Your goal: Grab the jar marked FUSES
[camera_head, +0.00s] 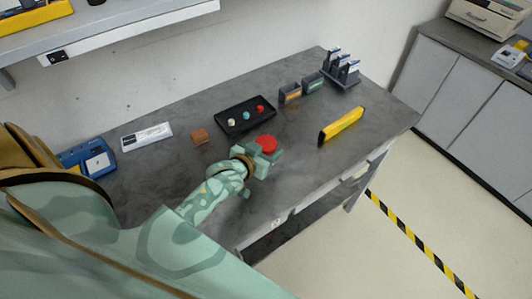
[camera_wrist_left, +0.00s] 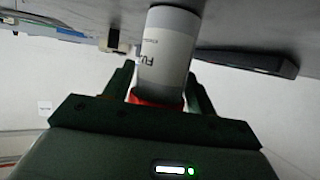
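The jar (camera_wrist_left: 166,55) is white with a red lid (camera_head: 266,144), and the part of its label that shows reads "FU". In the left wrist view it appears upside down, its base against or very near the grey table top. My left gripper (camera_wrist_left: 160,85) has one finger on each side of the jar near the lid. The fingers are close to it, but I cannot tell whether they press on it. In the head view the left gripper (camera_head: 262,155) surrounds the red lid and hides the jar's body. My right gripper is not in view.
The grey table (camera_head: 330,165) also holds a black tray (camera_head: 229,126) of small coloured pieces, a brown block (camera_head: 200,136), a white sign (camera_head: 146,136), a blue box (camera_head: 72,158), two small boxes (camera_head: 290,93), a card rack (camera_head: 343,76) and a yellow bar (camera_head: 343,125).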

